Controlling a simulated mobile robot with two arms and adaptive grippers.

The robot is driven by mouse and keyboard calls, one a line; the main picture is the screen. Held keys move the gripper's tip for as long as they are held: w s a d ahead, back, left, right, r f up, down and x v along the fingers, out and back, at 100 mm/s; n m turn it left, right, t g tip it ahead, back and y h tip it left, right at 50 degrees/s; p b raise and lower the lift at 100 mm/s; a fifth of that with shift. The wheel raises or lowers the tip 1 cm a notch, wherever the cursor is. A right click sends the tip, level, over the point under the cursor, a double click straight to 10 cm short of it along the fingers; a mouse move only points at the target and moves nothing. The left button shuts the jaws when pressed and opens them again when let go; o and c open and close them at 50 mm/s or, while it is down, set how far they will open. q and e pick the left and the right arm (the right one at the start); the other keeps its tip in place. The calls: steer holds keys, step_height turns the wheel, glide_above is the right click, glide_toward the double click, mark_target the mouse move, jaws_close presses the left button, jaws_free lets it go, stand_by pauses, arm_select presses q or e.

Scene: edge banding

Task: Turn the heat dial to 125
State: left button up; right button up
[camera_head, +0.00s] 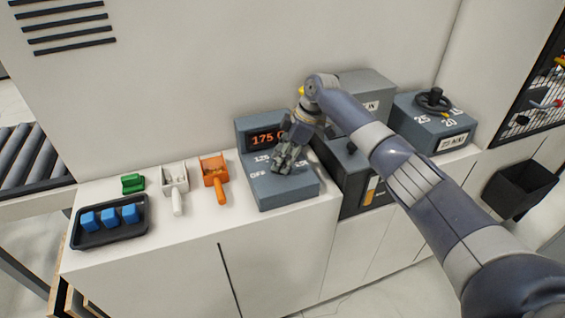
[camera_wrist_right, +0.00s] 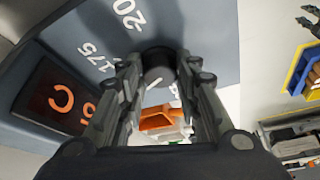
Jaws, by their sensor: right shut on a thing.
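The heat control box (camera_head: 285,192) is blue-grey and sits on the white counter. Its red display (camera_head: 265,138) reads 175; the display also shows in the right wrist view (camera_wrist_right: 58,100). OFF and a partly hidden label show on its face in the head view. The dark round heat dial (camera_wrist_right: 158,66) is between my right fingertips in the right wrist view, with the 175 and 20- labels beside it. My right gripper (camera_head: 286,160) reaches down and is shut on the dial, hiding it in the head view. A dark claw-like shape (camera_wrist_right: 310,24), possibly my left gripper, is cut off by the edge.
An orange scoop (camera_head: 214,170), a white scoop (camera_head: 175,180), a green block (camera_head: 132,183) and a black tray (camera_head: 82,238) with blue blocks stand left of the box. Another dial box (camera_head: 432,130) stands at right. My right arm covers part of the machine between them.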

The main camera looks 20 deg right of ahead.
steer(key=shift+n+b, duration=0.3)
steer(key=shift+n, duration=0.2)
steer(key=shift+d, duration=0.1)
steer(key=o, duration=1.1)
steer(key=shift+c, duration=0.2)
steer(key=w+v, duration=0.1)
steer(key=v, duration=1.1)
steer(key=shift+s, duration=0.25)
